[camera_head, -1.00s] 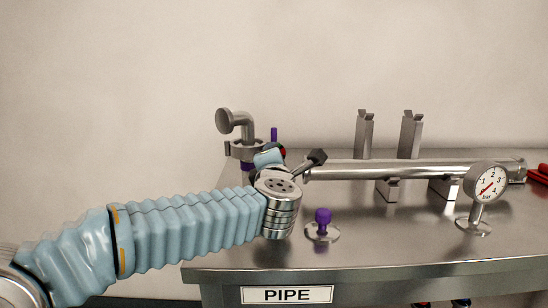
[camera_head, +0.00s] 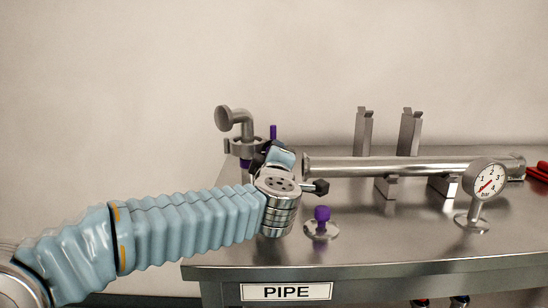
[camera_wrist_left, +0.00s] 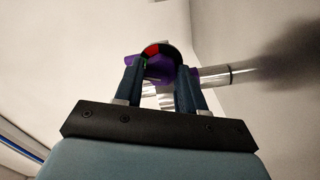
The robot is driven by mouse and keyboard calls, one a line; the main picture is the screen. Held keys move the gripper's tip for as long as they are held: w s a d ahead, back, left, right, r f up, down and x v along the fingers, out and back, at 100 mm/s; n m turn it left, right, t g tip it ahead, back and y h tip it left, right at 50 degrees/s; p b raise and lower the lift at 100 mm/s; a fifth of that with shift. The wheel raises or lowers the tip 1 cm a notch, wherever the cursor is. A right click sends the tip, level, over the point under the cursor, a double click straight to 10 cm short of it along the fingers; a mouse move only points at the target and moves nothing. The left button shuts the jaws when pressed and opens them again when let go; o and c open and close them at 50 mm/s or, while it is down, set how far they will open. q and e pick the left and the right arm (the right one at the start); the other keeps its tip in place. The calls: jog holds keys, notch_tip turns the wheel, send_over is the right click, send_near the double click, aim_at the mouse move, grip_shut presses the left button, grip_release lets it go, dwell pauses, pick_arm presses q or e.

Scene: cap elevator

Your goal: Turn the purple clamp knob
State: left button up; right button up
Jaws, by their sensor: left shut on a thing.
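The clamp (camera_head: 243,147) stands at the left end of the bench, with a bent pipe elbow on it and an upright purple pin (camera_head: 273,131). My left gripper (camera_head: 270,153) is at the clamp's right front side, and my wrist hides most of its fingers. In the left wrist view its two dark blue fingers (camera_wrist_left: 161,86) are shut on the purple clamp knob (camera_wrist_left: 157,69). A dark round piece with red and green patches (camera_wrist_left: 155,49) covers part of the knob. My right gripper is not in view.
A long metal pipe (camera_head: 420,167) lies on supports to the right. A gauge (camera_head: 485,181) stands in front of it.

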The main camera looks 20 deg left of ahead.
pick_arm(q)
jog(key=shift+f, duration=0.35)
jog(key=o, duration=0.8)
jog(key=shift+c, duration=0.2)
jog(key=shift+o, duration=1.3)
jog(key=shift+r, duration=0.2)
jog(key=shift+s, duration=0.15)
jog(key=b+v, duration=0.1)
jog(key=v, duration=1.2)
jog(key=shift+s+d, duration=0.15)
jog(key=shift+s, duration=0.1)
